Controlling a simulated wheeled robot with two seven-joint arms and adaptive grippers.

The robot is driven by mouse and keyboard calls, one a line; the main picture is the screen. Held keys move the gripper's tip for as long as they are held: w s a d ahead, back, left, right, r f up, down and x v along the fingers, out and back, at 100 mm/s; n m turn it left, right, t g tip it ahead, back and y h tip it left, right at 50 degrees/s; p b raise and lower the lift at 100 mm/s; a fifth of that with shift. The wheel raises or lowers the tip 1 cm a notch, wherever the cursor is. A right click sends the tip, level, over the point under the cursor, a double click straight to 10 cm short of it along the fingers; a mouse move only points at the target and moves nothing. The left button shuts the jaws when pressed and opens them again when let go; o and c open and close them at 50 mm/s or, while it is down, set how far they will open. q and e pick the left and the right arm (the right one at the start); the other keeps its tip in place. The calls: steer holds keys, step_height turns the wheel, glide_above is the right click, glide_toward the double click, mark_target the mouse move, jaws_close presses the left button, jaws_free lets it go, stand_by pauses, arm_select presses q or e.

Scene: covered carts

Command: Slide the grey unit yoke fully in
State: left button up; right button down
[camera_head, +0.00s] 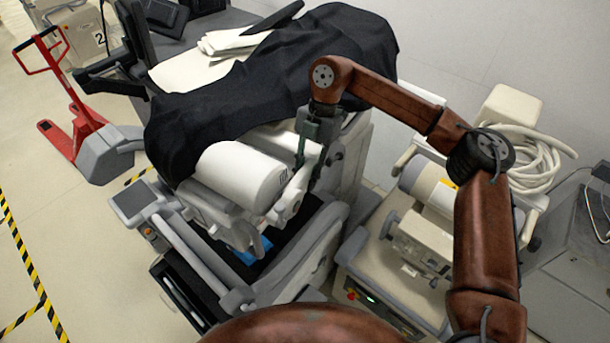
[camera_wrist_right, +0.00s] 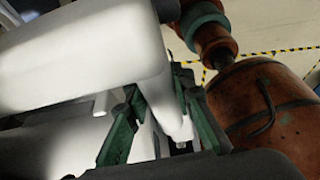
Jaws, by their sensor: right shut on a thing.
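The grey unit (camera_head: 240,180) is a pale cart under a black cover, with a large white cylinder at its front. Its yoke (camera_head: 290,195) is the pale grey arm beside the right end of that cylinder. My right gripper (camera_head: 312,156) reaches down from above, with its dark green fingers at the upper part of the yoke. In the right wrist view the green fingers (camera_wrist_right: 158,120) lie on both sides of a pale bar of the yoke (camera_wrist_right: 160,95) and are shut on it. The fingers partly hide the yoke's upper end. My left gripper is not in view.
A second pale machine (camera_head: 420,235) with a coiled hose (camera_head: 535,155) stands close on the right, under my right arm. The black cover (camera_head: 270,85) drapes just behind the gripper. A red pallet jack (camera_head: 85,120) stands left. The floor at lower left is clear.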

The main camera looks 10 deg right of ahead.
steer(key=shift+w+d+r, duration=0.15)
steer(key=shift+w+d, duration=0.25)
steer(key=shift+d, duration=0.15)
steer(key=shift+w, duration=0.2)
steer(key=shift+w+d, duration=0.25)
steer(key=shift+d, duration=0.05)
steer(key=c, duration=2)
jaws_free()
steer(key=shift+c, duration=0.2)
steer(key=o, duration=0.3)
steer(key=shift+a, duration=0.3)
steer(key=shift+o, duration=0.4)
steer(key=shift+s+d, duration=0.1)
steer(key=shift+d, duration=0.2)
steer(key=shift+w+r, duration=0.2)
steer(key=v, duration=1.1)
steer(key=shift+d+r, duration=0.1)
steer(key=shift+d, duration=0.05)
